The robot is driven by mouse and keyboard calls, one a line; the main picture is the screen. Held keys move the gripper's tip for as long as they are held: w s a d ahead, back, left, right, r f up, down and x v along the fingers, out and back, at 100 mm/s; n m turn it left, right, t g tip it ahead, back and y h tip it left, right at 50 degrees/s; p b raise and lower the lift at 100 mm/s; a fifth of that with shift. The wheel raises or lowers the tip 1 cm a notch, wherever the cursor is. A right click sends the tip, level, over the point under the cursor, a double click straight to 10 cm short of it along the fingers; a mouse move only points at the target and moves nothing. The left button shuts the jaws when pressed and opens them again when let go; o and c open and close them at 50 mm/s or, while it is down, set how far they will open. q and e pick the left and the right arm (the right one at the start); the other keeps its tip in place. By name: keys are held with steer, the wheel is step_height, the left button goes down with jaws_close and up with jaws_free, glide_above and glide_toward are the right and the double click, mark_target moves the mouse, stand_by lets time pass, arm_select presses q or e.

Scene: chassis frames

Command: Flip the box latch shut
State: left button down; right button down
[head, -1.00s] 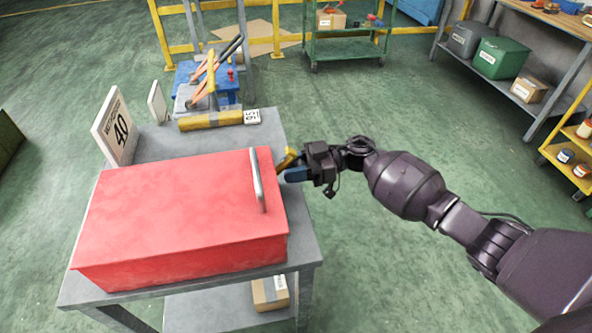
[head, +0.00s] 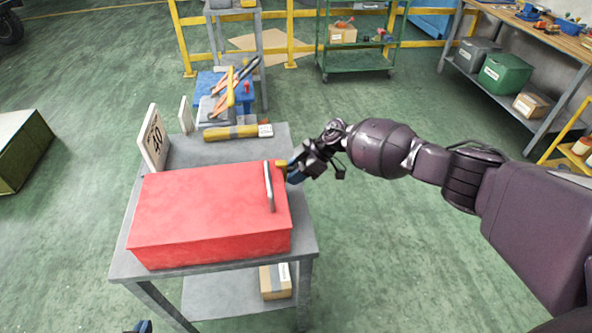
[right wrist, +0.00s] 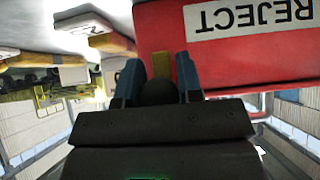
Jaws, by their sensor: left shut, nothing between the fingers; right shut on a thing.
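The red box (head: 205,213) sits on a grey cart with its lid down and a metal handle (head: 269,187) on the lid's right part. The yellow latch (head: 281,164) is at the box's right end, beside my right gripper (head: 293,174). In the right wrist view the latch (right wrist: 187,72) shows as a yellow bar at the blue fingers of my right gripper (right wrist: 158,80), which is shut on it. The box's red side (right wrist: 245,50) there bears an upside-down REJECT label. My left gripper (head: 141,326) barely shows at the bottom edge, shut and empty, away from the box.
The grey cart (head: 305,235) also carries a yellow roll (head: 232,132) and a sign marked 40 (head: 153,142) behind the box. A cardboard box (head: 275,281) lies on its lower shelf. Open green floor lies right of the cart.

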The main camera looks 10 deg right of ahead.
steer(key=shift+h+p, duration=0.3)
steer(key=shift+p, duration=0.05)
steer(key=shift+a, duration=0.1)
steer(key=c, duration=0.8)
jaws_free()
steer(key=v, duration=1)
steer(key=shift+d+r+p, duration=0.2)
steer(key=shift+r+p, duration=0.1)
steer(key=shift+r, duration=0.05)
